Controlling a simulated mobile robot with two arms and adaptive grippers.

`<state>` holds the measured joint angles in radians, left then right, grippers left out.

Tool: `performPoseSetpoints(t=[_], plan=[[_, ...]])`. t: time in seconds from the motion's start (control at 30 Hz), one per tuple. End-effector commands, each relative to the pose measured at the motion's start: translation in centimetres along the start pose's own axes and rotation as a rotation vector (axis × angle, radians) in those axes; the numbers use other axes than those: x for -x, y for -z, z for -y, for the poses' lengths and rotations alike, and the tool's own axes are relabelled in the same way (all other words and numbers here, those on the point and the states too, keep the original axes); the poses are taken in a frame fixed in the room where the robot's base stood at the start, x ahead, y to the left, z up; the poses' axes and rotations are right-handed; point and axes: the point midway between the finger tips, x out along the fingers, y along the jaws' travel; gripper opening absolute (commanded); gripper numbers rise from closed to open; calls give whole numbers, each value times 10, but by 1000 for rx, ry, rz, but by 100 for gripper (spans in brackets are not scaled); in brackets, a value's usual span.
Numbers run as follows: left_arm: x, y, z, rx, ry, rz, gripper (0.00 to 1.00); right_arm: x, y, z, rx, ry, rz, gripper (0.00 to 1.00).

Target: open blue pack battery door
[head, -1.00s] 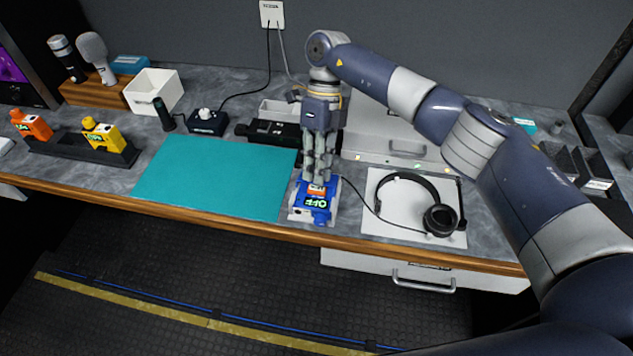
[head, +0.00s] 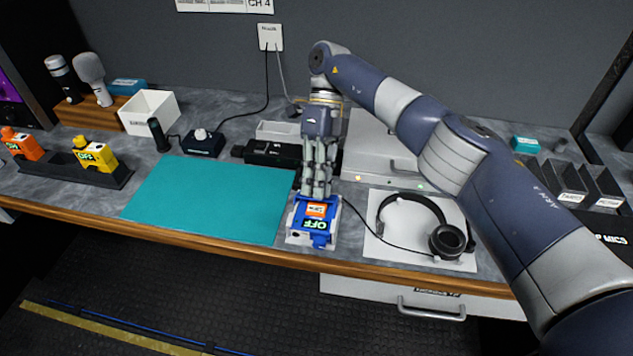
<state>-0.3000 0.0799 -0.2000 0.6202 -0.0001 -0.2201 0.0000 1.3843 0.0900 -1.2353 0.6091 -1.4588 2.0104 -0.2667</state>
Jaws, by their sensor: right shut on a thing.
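The blue pack (head: 319,226) lies in a white holder (head: 298,239) near the front edge of the counter. It has an orange label and a green-lit display reading OFF. My right gripper (head: 315,194) reaches down from above onto the rear end of the pack and is shut on a part of it. The fingers hide that end, so I cannot tell whether the battery door is open or closed. My left gripper is not in view.
A teal mat (head: 208,197) lies left of the pack. Headphones (head: 446,238) rest on a white sheet to the right, with their cable close to the pack. Orange and yellow packs (head: 97,156) stand in a dark rack at far left.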

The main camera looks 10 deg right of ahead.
Motion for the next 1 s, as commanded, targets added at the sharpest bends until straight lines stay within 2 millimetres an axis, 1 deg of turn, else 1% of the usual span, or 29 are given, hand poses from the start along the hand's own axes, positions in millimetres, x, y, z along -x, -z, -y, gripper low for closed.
performPoseSetpoints(t=[0.07, 0.1, 0.17, 0.47, 0.57, 0.67, 0.77, 0.9, 1.0], plan=[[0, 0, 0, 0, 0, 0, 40, 0, 1, 1, -4, 1, -1, 0], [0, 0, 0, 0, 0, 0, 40, 0, 1, 1, -4, 1, -1, 14], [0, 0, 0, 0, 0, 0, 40, 0, 1, 1, -4, 1, -1, 25], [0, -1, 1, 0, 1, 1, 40, 0, 0, 0, -2, 1, 0, 25], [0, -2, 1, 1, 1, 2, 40, 3, 1, -1, -1, 3, 0, 25], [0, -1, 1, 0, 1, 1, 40, 10, 3, -5, -1, 5, 1, 25], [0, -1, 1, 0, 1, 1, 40, 22, 6, -13, -3, 7, 1, 25], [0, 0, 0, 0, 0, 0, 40, 45, 12, -27, -3, 8, 2, 25], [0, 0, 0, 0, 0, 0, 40, 57, 16, -36, -3, 6, 0, 25]])
